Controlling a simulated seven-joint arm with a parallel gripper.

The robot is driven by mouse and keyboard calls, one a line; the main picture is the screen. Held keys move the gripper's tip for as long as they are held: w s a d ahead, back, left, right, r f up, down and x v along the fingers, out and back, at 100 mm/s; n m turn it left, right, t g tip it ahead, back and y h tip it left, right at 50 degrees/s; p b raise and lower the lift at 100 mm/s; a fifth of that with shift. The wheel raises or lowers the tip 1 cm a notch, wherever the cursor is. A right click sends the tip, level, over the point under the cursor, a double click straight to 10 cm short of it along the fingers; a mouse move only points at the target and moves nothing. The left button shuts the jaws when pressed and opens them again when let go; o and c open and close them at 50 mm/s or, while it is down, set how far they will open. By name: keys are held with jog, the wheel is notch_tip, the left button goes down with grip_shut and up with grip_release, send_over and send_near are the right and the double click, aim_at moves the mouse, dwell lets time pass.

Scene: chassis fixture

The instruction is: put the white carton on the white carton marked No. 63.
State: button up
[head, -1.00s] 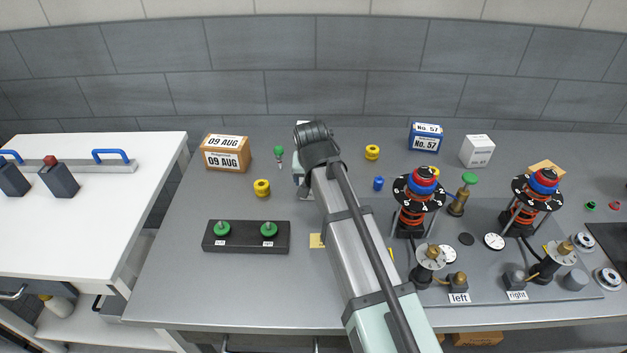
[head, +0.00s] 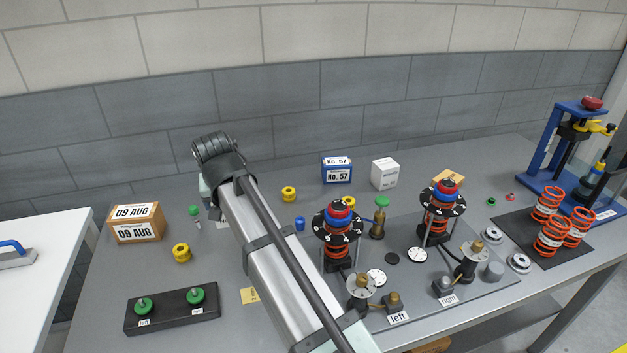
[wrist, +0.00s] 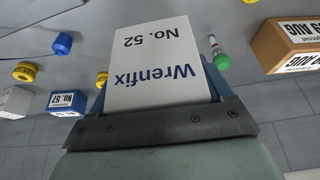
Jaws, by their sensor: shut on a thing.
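My gripper (wrist: 158,95) is shut on a white carton (wrist: 150,45) printed "Wrenfix" and "No. 52", which fills the middle of the wrist view.
A blue No. 57 box (head: 337,170) stands left of the standing white carton. A brown 09 AUG box (head: 136,222) is at the left. Yellow knobs (head: 289,194) and a blue knob (head: 300,224) lie between.

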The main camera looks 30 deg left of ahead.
jog(key=w+d+r+m+t+h, duration=0.1)
jog(key=w+d+m, duration=0.1)
jog(key=w+d, duration=0.6)
jog(key=w+d+r+m, duration=0.1)
jog(key=w+d, duration=0.4)
jog(key=w, duration=0.6)
notch_tip(320, 180, up, 7)
jog(key=n+y, duration=0.1)
jog(key=n, duration=0.2)
send_over(385, 162)
jog(key=shift+n+g, duration=0.3)
jog(key=shift+g, duration=0.2)
jog(key=shift+f, duration=5.05)
jog(key=o, duration=1.2)
jog(key=shift+f, duration=0.15)
jog(key=shift+o, duration=0.2)
